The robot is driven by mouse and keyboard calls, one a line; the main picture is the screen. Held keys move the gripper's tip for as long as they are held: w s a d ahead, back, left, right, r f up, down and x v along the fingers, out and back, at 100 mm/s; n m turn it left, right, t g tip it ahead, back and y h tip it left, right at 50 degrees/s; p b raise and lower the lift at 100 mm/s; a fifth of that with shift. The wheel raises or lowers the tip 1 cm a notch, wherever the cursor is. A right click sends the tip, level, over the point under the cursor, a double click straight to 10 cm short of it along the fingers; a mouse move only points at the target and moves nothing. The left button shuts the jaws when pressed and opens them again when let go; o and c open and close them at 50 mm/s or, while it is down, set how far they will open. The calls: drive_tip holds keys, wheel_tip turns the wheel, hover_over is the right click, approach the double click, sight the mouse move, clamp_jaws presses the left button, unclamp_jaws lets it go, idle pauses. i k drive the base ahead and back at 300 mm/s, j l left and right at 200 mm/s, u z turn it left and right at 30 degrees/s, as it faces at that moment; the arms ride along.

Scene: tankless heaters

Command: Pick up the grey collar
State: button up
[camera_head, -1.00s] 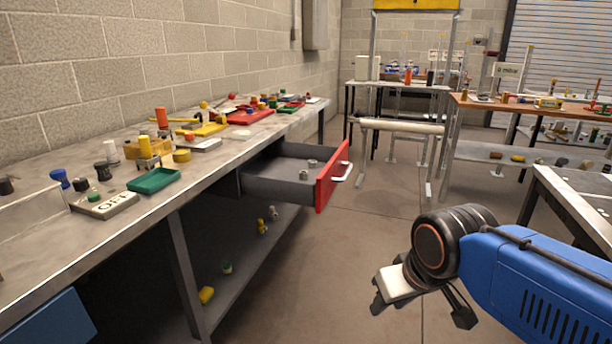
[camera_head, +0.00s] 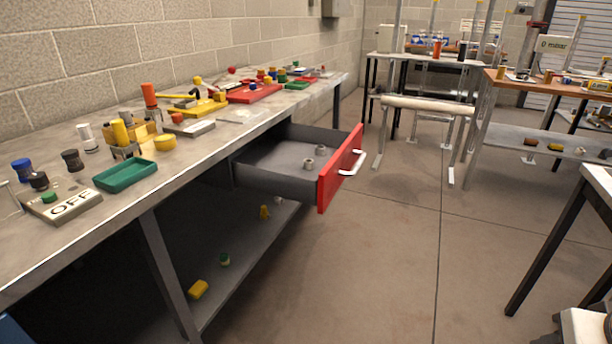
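Two small grey ring-shaped pieces lie in the open drawer (camera_head: 275,167) under the left workbench. One grey collar-like piece (camera_head: 309,164) is nearer, and a second grey piece (camera_head: 321,150) sits just behind it, close to the red drawer front (camera_head: 342,168). I cannot tell which of them is the grey collar. My gripper (camera_head: 566,328) is only partly in view at the bottom right corner, well apart from the drawer. Its fingers are mostly cut off, so its opening cannot be judged.
The workbench (camera_head: 215,140) along the wall carries a green tray (camera_head: 125,174), an OFF block (camera_head: 72,205) and several coloured parts. A lower shelf (camera_head: 235,265) holds small items. The floor (camera_head: 400,240) right of the drawer is clear. A table stands at the right edge.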

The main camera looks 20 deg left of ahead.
sight(320, 150)
drive_tip(key=i, duration=4.95)
drive_tip(key=i+u, duration=0.2)
drive_tip(key=u, duration=0.2)
drive_tip(key=i+l+u, duration=0.2)
drive_tip(key=u, duration=0.15)
drive_tip(key=i+l+u, duration=0.15)
drive_tip(key=u, duration=3.95)
drive_tip(key=k+l, duration=0.05)
